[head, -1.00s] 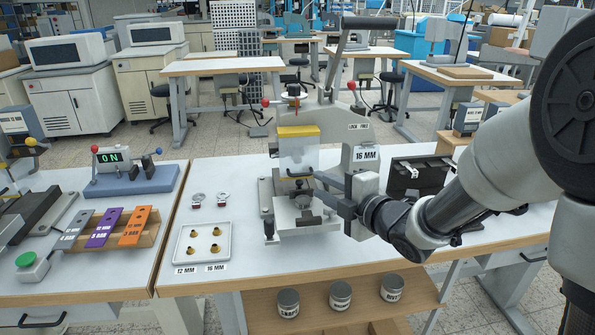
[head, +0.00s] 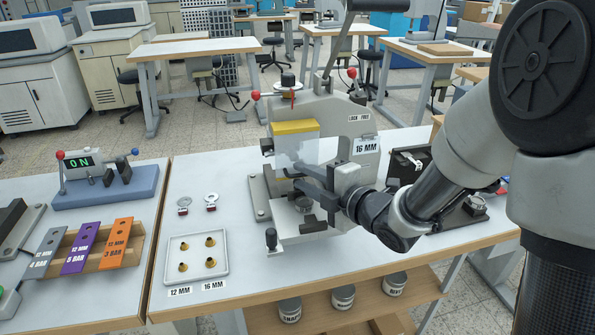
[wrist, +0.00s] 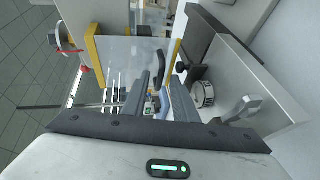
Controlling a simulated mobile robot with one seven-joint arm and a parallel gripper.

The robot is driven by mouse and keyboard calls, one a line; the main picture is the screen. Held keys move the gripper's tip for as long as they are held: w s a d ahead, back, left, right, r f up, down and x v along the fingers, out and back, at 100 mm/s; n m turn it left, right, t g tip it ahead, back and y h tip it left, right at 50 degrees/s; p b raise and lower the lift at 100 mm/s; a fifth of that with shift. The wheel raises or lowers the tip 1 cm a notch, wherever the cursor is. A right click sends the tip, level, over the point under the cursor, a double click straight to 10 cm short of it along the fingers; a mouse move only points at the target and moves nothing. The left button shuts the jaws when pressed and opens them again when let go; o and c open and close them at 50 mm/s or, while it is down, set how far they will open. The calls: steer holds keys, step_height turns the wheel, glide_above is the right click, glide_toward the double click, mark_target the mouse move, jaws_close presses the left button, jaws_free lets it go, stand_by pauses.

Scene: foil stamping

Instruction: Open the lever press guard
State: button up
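The lever press (head: 352,135) stands on the white table, its long lever (head: 338,45) raised. Its clear guard (head: 298,152) hangs down over the front of the press, under a yellow top edge (head: 293,127). A small dark handle (head: 292,173) is at the guard's lower edge. My gripper (head: 304,180) reaches in from the right, just below the guard, with its fingers apart near the handle. In the wrist view the clear guard panel (wrist: 128,50) lies beyond my gripper (wrist: 160,85). I cannot tell whether a finger touches the handle.
A white tray (head: 172,270) with several brass pieces and two small round items lie left of the press. A black box (head: 408,165) stands at its right, near my arm. Tins (head: 343,297) sit below.

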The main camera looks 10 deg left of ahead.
steer(key=shift+w+a, duration=0.15)
jaws_close()
stand_by(1.5)
